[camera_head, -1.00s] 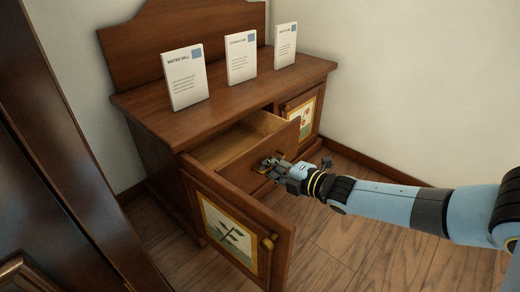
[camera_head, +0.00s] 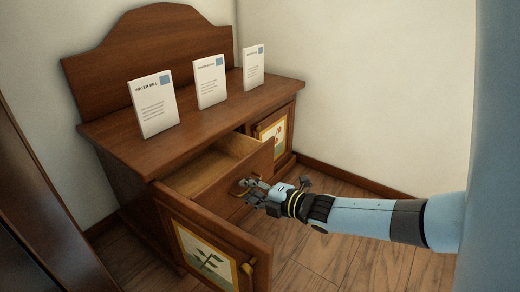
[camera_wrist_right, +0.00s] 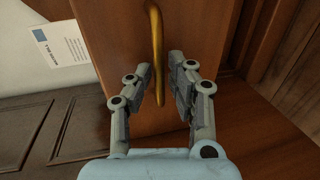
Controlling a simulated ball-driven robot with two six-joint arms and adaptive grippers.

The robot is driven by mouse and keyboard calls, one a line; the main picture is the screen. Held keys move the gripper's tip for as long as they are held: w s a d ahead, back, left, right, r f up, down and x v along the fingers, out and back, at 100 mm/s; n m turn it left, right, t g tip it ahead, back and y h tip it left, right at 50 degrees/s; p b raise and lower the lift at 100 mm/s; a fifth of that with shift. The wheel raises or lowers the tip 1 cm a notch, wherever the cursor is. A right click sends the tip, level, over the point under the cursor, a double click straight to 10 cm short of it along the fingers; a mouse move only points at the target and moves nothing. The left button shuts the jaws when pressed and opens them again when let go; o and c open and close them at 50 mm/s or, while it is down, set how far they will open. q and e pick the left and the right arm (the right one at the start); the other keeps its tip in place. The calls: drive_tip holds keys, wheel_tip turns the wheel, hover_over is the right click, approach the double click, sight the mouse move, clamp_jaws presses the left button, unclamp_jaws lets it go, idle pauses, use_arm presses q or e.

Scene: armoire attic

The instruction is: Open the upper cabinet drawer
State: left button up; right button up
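The wooden drawer (camera_head: 222,182) is pulled out at the top of the cabinet (camera_head: 135,185), and its empty-looking inside shows. Its brass handle (camera_head: 236,188) is on the front face. The handle also shows in the right wrist view (camera_wrist_right: 156,50), where it runs down between the two fingers. My right gripper (camera_head: 250,188) is at the handle, with its fingers apart on either side of it. In the wrist view the right gripper (camera_wrist_right: 160,82) shows gaps between fingertips and handle. My left gripper is not in view.
The lower left cabinet door (camera_head: 170,220), with a plant picture and knob, stands open below the drawer. Bills (camera_head: 152,104) stand upright on the cabinet top. A dark wooden piece (camera_head: 45,220) is at the left. The floor (camera_head: 340,255) at the right is clear.

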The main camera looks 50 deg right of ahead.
drive_tip(key=v, duration=1.1)
drive_tip(key=shift+s, duration=0.25)
